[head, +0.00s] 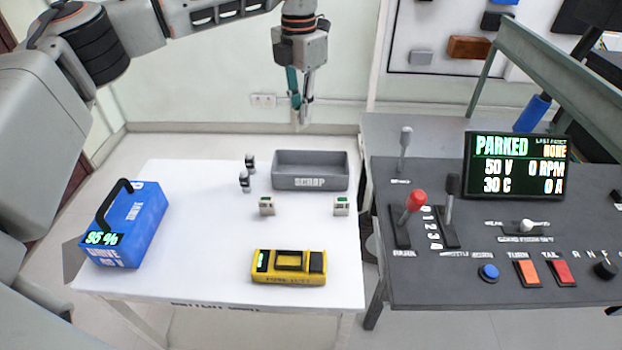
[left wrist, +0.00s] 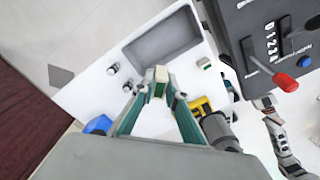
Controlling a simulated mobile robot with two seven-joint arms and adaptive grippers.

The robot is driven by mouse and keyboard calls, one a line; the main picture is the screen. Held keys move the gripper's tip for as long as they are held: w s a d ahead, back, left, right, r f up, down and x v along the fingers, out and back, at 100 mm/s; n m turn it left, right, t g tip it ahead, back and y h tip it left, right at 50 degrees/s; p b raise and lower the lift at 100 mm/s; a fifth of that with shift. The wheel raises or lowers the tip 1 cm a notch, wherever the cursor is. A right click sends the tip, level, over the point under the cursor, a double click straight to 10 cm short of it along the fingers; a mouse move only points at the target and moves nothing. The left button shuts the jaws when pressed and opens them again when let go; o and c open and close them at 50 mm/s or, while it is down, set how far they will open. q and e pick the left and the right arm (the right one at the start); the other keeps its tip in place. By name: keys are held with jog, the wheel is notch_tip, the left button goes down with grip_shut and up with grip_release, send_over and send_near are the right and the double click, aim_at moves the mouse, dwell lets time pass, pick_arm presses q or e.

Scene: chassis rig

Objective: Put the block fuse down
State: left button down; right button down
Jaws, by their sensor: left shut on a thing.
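My left gripper (head: 302,122) hangs above and behind the scrap tray, fingers pointing down. In the left wrist view its fingertips (left wrist: 160,76) are closed on a small pale block, the block fuse (left wrist: 159,85), mostly covered by the fingers. The right one also shows in the left wrist view (left wrist: 204,63). The grey scrap tray (head: 310,184) looks empty.
Two small dark-and-silver cylinders (head: 250,162) (head: 244,181) stand left of the tray. A blue battery pack (head: 140,225) is at the table's left, a yellow-black device (head: 289,267) at the front. The control console (head: 450,270) with levers adjoins the right. The table's centre-left is clear.

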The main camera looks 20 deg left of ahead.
pick_arm(q)
jog(key=w+d+r+n, duration=0.1)
jog(key=w+r+n, duration=0.1)
jog(key=n, duration=0.4)
jog(key=n+b, duration=0.2)
jog(key=n, duration=0.1)
send_near(311, 163)
jog(key=s, duration=0.1)
jog(key=s+d+f, duration=0.1)
jog(key=s, duration=0.2)
jog(key=shift+d+f, duration=0.15)
jog(key=shift+f, duration=0.2)
notch_tip(311, 163, down, 4)
jog(key=shift+f+b, duration=0.2)
jog(key=shift+b, duration=0.25)
jog(key=shift+r, duration=0.1)
jog(key=c, duration=2.1)
grip_release()
jog(key=shift+c, duration=0.2)
jog(key=shift+o, duration=0.6)
